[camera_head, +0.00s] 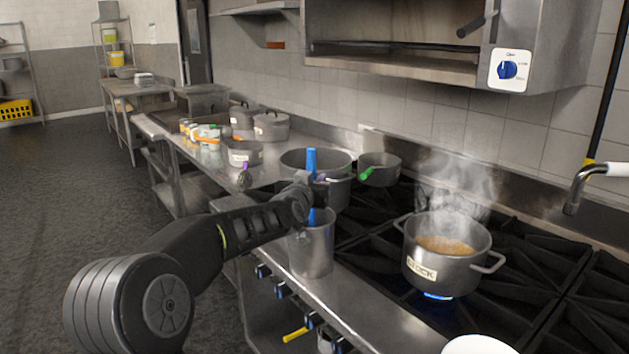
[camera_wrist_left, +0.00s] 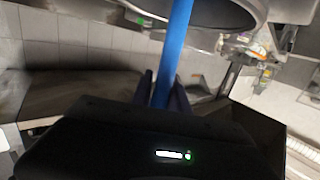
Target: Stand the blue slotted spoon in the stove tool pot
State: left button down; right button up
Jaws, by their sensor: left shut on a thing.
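The blue slotted spoon (camera_head: 311,160) is upright in my left gripper (camera_head: 311,187), which is shut on its handle. Its blue shaft also shows in the left wrist view (camera_wrist_left: 176,40), between the fingers of the gripper (camera_wrist_left: 163,92). The stove tool pot (camera_head: 312,252) is a plain metal cylinder at the front left edge of the stove, directly below the gripper. The blue lower part of the spoon shows at the pot's mouth; its slotted end is hidden. I cannot tell how deep it is inside. My right gripper is in neither view.
A steaming stock pot (camera_head: 446,262) stands over a lit burner to the right. A large grey pot (camera_head: 318,162) and a pan with a green handle (camera_head: 380,172) are close behind my gripper. A white rounded thing (camera_head: 478,345) shows at the bottom edge.

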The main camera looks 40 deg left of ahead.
pick_arm(q)
jog(key=c, duration=1.2)
grip_release()
jog(key=shift+s, duration=0.1)
jog(key=v, duration=0.7)
jog(key=shift+s+d, duration=0.15)
jog(key=shift+s, duration=0.15)
